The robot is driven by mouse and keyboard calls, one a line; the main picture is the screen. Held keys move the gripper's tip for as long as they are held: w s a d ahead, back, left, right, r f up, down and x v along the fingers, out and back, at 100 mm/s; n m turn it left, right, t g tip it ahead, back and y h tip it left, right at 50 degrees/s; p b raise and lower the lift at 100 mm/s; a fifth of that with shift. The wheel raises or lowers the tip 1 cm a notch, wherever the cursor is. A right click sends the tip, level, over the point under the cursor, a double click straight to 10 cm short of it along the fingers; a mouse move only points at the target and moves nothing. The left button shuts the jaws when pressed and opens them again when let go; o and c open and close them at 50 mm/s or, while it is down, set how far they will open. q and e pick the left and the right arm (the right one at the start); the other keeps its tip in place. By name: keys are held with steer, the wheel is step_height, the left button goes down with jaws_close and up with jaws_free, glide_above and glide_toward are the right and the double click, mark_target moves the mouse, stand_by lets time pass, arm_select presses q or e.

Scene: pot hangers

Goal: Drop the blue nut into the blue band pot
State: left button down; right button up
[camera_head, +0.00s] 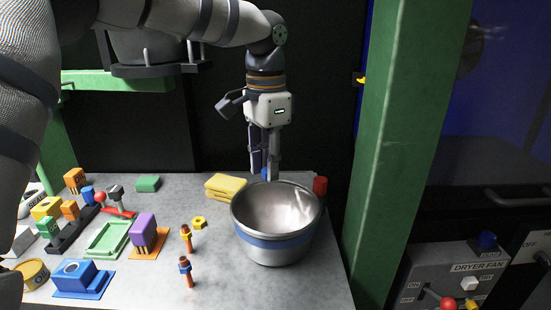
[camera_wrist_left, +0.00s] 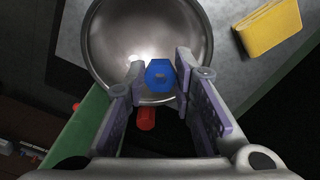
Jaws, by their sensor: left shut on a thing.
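The blue band pot (camera_head: 275,242) is a metal bowl with a blue stripe, upright near the table's right front. Its open mouth also shows in the left wrist view (camera_wrist_left: 112,38), and its inside looks empty. My left gripper (camera_head: 265,173) points down at the pot's far rim. It is shut on the blue nut (camera_wrist_left: 160,72), which sits between the fingertips and overlaps the pot's rim side in the left wrist view. The nut is a small blue patch in the head view (camera_head: 266,174), partly hidden by the fingers. Its exact height above the rim is unclear. My right gripper is not in view.
A red cylinder (camera_head: 320,186) stands behind the pot, and a yellow sponge-like block (camera_head: 226,186) lies to its left. Two bolts (camera_head: 186,270) and a yellow nut (camera_head: 199,223) are left of the pot. A green post (camera_head: 395,150) rises on the right.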

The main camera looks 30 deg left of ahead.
arm_select(q)
step_height(320, 180, down, 5)
steer(key=shift+f+b, duration=0.1)
steer(key=shift+b, duration=0.25)
steer(key=c, duration=1.3)
jaws_free()
step_height(320, 180, up, 12)
steer(key=shift+r, duration=0.1)
